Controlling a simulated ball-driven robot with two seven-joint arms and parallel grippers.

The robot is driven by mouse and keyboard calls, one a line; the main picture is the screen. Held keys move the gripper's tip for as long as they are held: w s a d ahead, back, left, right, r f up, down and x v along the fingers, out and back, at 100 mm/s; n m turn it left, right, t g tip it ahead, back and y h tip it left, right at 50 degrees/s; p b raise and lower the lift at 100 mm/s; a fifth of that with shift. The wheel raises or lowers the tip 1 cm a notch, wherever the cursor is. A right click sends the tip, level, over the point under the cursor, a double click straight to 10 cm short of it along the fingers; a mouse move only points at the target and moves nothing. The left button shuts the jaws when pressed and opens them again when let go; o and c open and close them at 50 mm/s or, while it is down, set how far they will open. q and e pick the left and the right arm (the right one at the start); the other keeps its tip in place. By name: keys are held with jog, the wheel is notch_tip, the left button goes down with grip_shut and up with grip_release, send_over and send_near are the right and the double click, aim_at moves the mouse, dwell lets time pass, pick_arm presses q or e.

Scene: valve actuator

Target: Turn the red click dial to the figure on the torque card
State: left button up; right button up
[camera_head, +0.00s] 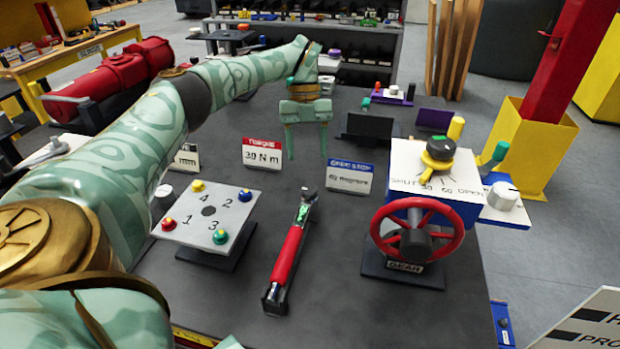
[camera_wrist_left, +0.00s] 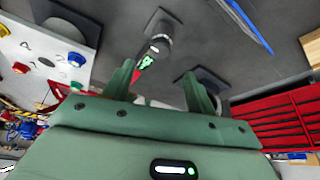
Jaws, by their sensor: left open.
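A torque wrench with a red handle (camera_head: 287,255) lies in a black cradle in the middle of the dark bench. A small green display (camera_head: 303,213) is near its far end. I cannot make out a separate red dial on it. The torque card (camera_head: 262,155), white with a red header, stands behind and reads 30 N m. My left gripper (camera_head: 307,150) is open and empty, above the bench beyond the wrench, fingers pointing down. In the left wrist view the wrench's display (camera_wrist_left: 146,62) shows between the open fingers (camera_wrist_left: 160,82), apart from them. My right gripper is out of view.
A valve actuator with a red handwheel (camera_head: 418,232) and a yellow-and-black knob (camera_head: 438,152) stands right of the wrench. A numbered bolt plate (camera_head: 208,212) stands left. A blue-headed card (camera_head: 349,177) stands behind. Bare bench lies between the wrench and the handwheel.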

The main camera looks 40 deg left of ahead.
aim_at(309, 188)
pick_arm(q)
jog(key=b+x, duration=0.1)
jog(key=x, duration=0.7)
jog(key=shift+d+f, duration=0.1)
jog(key=shift+f, duration=0.1)
jog(key=c, duration=1)
